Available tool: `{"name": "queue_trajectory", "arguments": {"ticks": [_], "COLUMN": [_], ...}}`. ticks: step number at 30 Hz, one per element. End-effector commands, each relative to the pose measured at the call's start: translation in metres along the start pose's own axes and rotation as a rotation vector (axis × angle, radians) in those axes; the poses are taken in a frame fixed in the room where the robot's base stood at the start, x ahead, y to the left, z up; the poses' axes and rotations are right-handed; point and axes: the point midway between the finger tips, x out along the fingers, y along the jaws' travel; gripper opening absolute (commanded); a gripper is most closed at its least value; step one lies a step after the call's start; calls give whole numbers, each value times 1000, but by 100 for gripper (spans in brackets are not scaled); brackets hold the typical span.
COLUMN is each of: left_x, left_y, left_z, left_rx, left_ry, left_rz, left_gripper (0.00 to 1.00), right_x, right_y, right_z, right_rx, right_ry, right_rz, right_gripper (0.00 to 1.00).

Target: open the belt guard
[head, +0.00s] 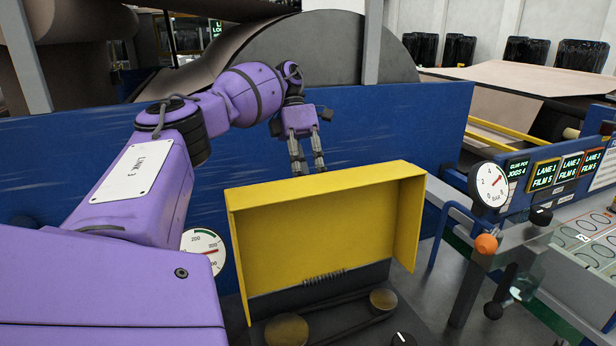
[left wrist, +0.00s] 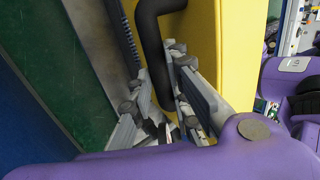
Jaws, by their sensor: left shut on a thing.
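The yellow belt guard (head: 325,230) stands raised on its hinge edge, its hollow inner side facing me. A coil spring (head: 324,277) lies along its lower edge. The pulleys (head: 383,298) and the dark belt (head: 345,297) in front of it are uncovered. My left gripper (head: 307,170) reaches down behind the guard's top edge, which hides its fingertips in the head view. In the left wrist view, the gripper (left wrist: 165,125) is shut on the black handle (left wrist: 151,45) on the guard's yellow outer face (left wrist: 200,45). My right gripper is in neither view.
A blue panel (head: 400,130) stands behind the guard. A round dial (head: 203,250) is at its left, and a pressure gauge (head: 490,185) with an orange knob (head: 486,244) is at its right. A black knob (head: 403,340) sits at the front. Lane displays (head: 545,174) stand far right.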

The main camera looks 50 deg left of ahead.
Motion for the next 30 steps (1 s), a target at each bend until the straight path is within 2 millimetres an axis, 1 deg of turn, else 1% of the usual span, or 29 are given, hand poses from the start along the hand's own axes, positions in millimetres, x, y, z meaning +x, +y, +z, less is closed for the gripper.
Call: {"name": "queue_trajectory", "arguments": {"ticks": [1,3,4,8,15,20,30], "left_x": [19,19,19,18,11,7,-18], "left_y": [11,11,11,10,6,3,-14], "left_z": [-1,-1,-1,-1,-2,-1,0], "left_rx": [-10,-10,-10,-11,-9,-7,-6], "left_ry": [35,36,36,36,24,21,21], "left_rz": [-4,-4,-4,-4,-3,-3,-1], "left_gripper": [0,0,18,35,36,36,36], "right_x": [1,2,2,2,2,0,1], "right_y": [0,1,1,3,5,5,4], "right_z": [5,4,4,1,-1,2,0], "right_rx": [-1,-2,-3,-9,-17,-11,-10], "right_ry": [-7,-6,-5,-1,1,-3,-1], "right_rz": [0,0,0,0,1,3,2], "right_gripper": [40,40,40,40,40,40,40]}}
